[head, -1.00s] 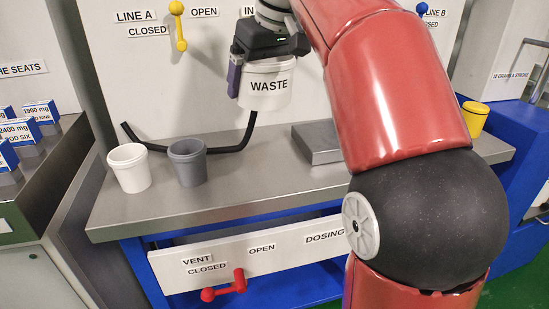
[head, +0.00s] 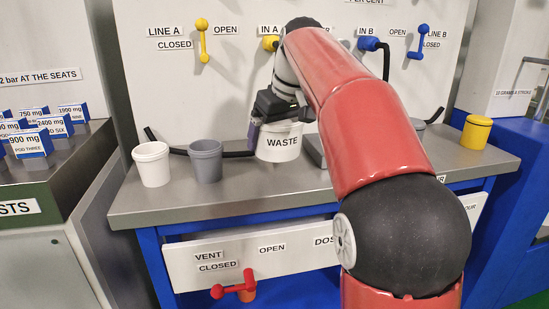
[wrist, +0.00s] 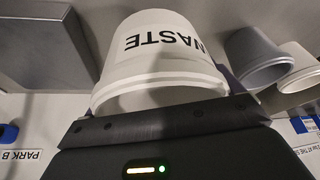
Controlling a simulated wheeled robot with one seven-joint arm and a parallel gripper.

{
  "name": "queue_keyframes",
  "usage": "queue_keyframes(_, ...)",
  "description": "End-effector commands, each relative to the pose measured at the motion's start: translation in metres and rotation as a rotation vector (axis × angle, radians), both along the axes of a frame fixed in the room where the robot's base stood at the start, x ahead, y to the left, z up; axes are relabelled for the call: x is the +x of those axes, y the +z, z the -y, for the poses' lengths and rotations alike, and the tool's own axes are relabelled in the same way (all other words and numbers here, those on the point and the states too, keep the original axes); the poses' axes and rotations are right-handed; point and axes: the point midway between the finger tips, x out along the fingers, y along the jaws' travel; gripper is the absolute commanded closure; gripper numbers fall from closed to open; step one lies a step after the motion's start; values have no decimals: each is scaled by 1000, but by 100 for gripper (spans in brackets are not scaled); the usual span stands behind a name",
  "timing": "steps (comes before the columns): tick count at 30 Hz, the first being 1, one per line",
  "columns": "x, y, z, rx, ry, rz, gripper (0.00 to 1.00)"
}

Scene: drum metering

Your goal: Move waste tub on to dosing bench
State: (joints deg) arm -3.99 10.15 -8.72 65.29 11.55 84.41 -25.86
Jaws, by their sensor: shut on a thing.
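The white waste tub (head: 279,143), labelled WASTE, is upright over the back part of the steel dosing bench (head: 240,199). My gripper (head: 278,112) is shut on the tub near its rim. One purple finger shows at the tub's left side. In the wrist view the tub (wrist: 160,62) fills the middle, just beyond my gripper (wrist: 158,112). The tub's base looks at or very near the bench top; I cannot tell if it touches.
A white tub (head: 152,166) and a grey tub (head: 206,163) stand left of the waste tub. A black hose (head: 235,154) runs behind them. A grey block (head: 314,150) is close on the right. A yellow tub (head: 475,132) stands far right. The bench front is clear.

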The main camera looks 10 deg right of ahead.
Motion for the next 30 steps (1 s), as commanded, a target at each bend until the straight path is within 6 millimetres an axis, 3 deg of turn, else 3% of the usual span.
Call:
queue_keyframes(9, 2, -42, 6, 0, 0, -1, 35)
queue_keyframes(22, 2, -44, 7, 0, 1, 0, 35)
queue_keyframes(23, 2, -44, 7, 0, 1, 0, 6)
queue_keyframes(24, 2, -44, 7, 0, 1, 0, 1)
queue_keyframes(30, 2, -44, 7, -1, 1, -1, 0)
